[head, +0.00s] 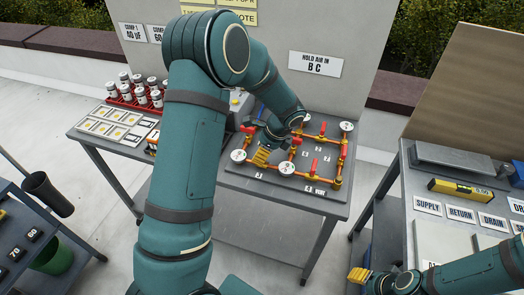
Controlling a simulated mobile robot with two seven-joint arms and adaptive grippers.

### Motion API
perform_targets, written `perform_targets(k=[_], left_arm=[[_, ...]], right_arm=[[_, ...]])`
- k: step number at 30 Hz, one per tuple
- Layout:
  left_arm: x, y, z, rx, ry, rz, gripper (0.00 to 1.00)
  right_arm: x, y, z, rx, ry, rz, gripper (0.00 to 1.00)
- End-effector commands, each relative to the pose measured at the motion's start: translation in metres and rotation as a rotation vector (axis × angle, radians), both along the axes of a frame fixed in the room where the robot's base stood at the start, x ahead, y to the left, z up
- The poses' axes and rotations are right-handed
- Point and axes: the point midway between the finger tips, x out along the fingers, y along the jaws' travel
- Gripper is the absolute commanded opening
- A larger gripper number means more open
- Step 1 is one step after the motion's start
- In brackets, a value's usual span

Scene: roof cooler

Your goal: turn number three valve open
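A valve board (232,170) lies on the grey table, with orange pipes, several red valve handles and round white gauges. One red handle (314,165) stands upright near the front right, and another (341,152) is at the right side. The small number labels are mostly too small to read, so I cannot tell which valve is number three. My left gripper (262,156) reaches down over the board's left part, its yellow fingertips close to the pipes. My arm hides part of the board, and contact is unclear. My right gripper (358,275) is low at the right, away from the board.
A red rack (136,100) of small bottles and a card tray (117,125) stand left of the board. The right table (408,190) holds a yellow level (463,189) and labels. A dark cart (35,245) is at left.

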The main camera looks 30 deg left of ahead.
Motion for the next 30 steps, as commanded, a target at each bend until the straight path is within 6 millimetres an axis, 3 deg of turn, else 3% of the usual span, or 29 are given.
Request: perform_targets(k=[11, 30], left_arm=[[0.001, 0.0, 0.001, 0.001, 0.0, 0.222, 0.18], [0.001, 0.0, 0.001, -0.001, -0.001, 0.831, 0.18]], right_arm=[[0.003, 0.0, 0.008, -0.002, -0.006, -0.004, 0.47], [0.006, -0.001, 0.023, -0.002, -0.014, -0.011, 0.47]])
